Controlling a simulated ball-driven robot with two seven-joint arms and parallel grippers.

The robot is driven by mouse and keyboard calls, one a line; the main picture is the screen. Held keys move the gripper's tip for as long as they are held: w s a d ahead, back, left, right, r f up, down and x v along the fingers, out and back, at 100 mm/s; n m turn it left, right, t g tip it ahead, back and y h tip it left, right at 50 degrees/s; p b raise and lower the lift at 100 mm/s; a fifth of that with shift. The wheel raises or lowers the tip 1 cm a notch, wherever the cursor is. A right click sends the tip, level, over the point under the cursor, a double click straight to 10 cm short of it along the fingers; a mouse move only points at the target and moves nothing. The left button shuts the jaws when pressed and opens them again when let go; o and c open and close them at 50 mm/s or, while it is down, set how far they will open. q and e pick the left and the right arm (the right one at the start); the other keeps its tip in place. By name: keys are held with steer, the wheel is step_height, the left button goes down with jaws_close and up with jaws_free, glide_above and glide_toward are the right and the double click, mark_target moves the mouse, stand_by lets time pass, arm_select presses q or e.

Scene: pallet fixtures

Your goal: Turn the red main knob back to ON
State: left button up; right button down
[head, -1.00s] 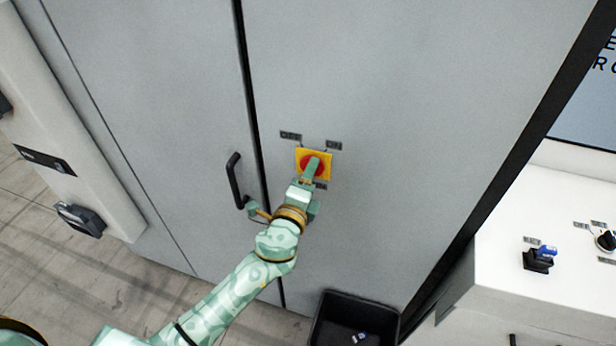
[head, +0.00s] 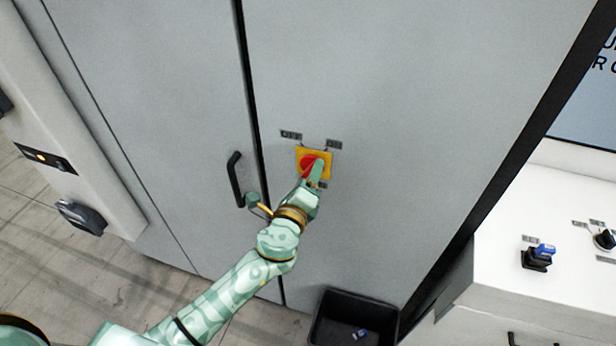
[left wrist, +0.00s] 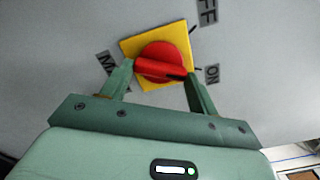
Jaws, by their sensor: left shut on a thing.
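The red main knob (head: 309,160) sits on a yellow square plate (head: 327,153) on the grey cabinet door. In the left wrist view the knob (left wrist: 160,58) has its raised bar lying across the gap between my fingers. The bar's dark-marked end is on the side of the ON label (left wrist: 212,75). The OFF label (left wrist: 207,12) is higher up, and a partly hidden label is at left. My left gripper (head: 317,170) is at the knob, its fingers (left wrist: 158,76) on either end of the bar, shut on it. My right gripper is not in view.
A black door handle (head: 235,180) is left of the knob. A black bin (head: 352,315) stands on the floor below. A white console (head: 560,285) with small switches is at right. A small panel (head: 45,157) at left shows an orange light.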

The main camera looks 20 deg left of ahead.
arm_select(q)
steer(key=shift+f, duration=0.1)
steer(key=o, duration=1)
steer(key=s+b, duration=0.1)
steer(key=s, duration=0.4)
steer(key=s+b, duration=0.1)
steer(key=s, duration=0.5)
steer(key=s+b, duration=0.1)
steer(key=s, duration=0.4)
steer(key=shift+s+a, duration=0.15)
steer(key=shift+a, duration=0.1)
